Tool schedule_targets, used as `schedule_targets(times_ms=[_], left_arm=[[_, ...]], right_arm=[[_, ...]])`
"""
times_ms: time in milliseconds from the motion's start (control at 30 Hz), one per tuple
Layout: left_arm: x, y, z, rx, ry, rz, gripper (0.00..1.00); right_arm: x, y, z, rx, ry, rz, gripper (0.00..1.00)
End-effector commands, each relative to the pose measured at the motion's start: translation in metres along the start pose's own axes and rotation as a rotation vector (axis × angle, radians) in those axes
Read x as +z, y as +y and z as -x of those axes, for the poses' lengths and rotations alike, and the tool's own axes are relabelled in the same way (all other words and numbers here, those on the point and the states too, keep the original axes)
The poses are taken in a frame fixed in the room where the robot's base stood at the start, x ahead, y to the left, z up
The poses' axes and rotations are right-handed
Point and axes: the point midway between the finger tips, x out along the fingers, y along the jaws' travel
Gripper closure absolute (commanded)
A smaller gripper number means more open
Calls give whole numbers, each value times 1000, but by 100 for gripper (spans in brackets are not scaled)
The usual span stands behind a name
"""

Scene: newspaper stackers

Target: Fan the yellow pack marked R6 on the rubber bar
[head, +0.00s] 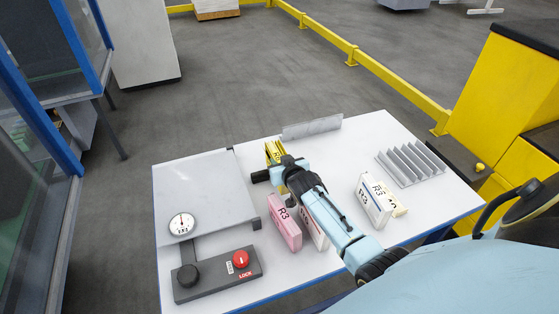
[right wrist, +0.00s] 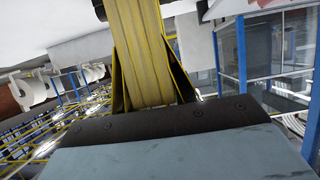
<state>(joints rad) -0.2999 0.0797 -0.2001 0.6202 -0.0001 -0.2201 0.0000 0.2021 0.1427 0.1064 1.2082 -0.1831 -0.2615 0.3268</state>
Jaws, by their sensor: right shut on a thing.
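The yellow pack (head: 273,151) is near the back middle of the white table in the head view, partly hidden by my right gripper. Dark marking shows on its face, too small to read surely. My right gripper (head: 277,168) is shut on this pack. In the right wrist view the yellow pack (right wrist: 147,50) stands out from the dark gripper body, its layered edges showing. A grey upright plate (head: 312,127) stands behind it at the table's back edge. I cannot tell which part is the rubber bar. My left gripper is not in view.
A pink pack marked R3 (head: 286,222) stands beside my right arm, another pack partly behind it. White packs (head: 375,197) stand right of the arm. A grey slotted rack (head: 411,163) is at the right. A grey plate (head: 205,190), dial (head: 181,224) and red-button box (head: 242,259) fill the left.

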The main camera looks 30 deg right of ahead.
Motion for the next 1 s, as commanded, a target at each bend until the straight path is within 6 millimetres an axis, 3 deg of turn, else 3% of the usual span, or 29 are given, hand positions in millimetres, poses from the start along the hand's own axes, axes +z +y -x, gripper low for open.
schedule_targets(times_ms=[233, 1000], left_arm=[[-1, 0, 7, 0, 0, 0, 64], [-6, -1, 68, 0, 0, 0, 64]], right_arm=[[-6, 0, 3, 0, -1, -1, 100], [-66, 0, 26, 0, 4, 0, 100]])
